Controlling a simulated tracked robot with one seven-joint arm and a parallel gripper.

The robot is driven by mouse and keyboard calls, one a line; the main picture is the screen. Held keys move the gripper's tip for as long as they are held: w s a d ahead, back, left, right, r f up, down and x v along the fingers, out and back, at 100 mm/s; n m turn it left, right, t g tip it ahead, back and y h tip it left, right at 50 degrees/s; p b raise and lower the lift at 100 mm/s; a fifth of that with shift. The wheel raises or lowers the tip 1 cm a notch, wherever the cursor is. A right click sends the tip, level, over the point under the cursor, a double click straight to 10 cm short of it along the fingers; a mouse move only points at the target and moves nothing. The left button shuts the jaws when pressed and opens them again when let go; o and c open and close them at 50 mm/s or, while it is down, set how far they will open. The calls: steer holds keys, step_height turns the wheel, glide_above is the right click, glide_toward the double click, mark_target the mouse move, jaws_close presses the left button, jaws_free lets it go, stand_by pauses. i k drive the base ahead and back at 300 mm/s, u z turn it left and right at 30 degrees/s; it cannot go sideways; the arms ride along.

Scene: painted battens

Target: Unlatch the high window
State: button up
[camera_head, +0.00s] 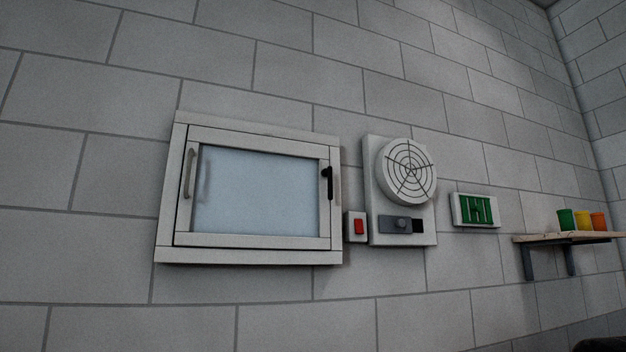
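The high window (262,242) is set in the grey block wall, with a white frame and a pale bluish pane. Its sash sits flush in the frame and looks closed. A black latch handle (328,184) is on the right stile of the sash and points roughly up and down. A grey pull handle (190,173) is on the left stile. My gripper is not in view. Nothing touches the window or the latch.
Just right of the window are a small box with a red switch (359,227) and a round fan (407,172) on a plate with a dark slider (402,224). Farther right are a green-marked sign (475,210) and a shelf (560,238) with coloured cups (583,220).

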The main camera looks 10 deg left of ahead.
mark_target(327, 171)
steer(key=z, duration=0.2)
steer(key=i, duration=0.9)
steer(key=u, duration=0.1)
